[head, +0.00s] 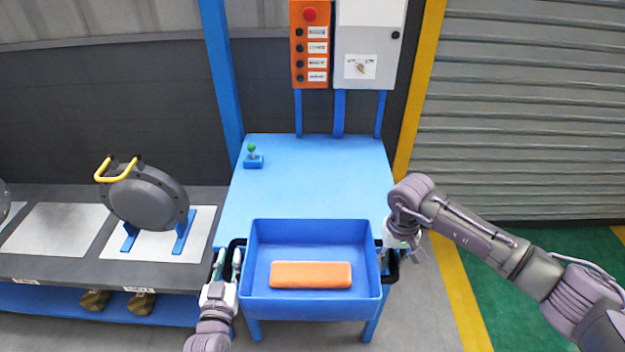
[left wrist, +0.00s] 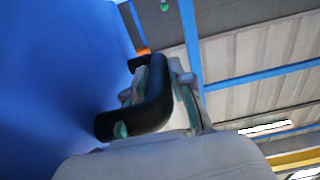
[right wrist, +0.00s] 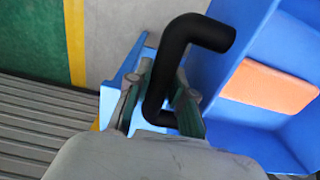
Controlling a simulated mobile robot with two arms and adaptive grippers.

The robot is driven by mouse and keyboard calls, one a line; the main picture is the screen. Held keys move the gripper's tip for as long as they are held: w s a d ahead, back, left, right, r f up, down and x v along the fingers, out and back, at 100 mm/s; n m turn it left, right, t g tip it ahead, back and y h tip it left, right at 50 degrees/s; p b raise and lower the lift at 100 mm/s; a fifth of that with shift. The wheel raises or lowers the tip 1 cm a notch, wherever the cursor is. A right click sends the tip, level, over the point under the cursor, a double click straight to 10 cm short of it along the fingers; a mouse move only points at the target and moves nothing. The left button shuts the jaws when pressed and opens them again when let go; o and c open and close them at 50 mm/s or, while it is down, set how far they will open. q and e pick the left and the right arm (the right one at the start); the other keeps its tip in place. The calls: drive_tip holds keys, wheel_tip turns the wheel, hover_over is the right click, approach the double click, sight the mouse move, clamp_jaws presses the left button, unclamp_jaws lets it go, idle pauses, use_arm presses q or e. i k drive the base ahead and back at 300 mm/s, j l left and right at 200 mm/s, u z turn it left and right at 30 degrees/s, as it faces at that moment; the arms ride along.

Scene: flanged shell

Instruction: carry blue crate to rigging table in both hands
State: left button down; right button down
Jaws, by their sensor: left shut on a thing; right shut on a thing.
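The blue crate (head: 255,285) is an open box with a black handle on each side and an orange block (head: 311,275) lying inside. My left gripper (head: 228,265) is shut on the crate's left handle, which shows black in the left wrist view (left wrist: 145,110). My right gripper (head: 391,256) is shut on the right handle, seen in the right wrist view (right wrist: 168,75). The crate looks level. The blue rigging table (head: 310,180) is just beyond it, and the crate hides its front edge. I cannot tell whether the crate touches the table.
A small green-knobbed joystick (head: 252,158) stands at the tabletop's back left; the rest of the visible top is clear. An orange button panel (head: 310,45) and a grey box (head: 368,45) rise behind. A bench (head: 60,267) at left holds a dark round flange (head: 148,198).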

sight(312, 197)
drive_tip(key=i, duration=1.1)
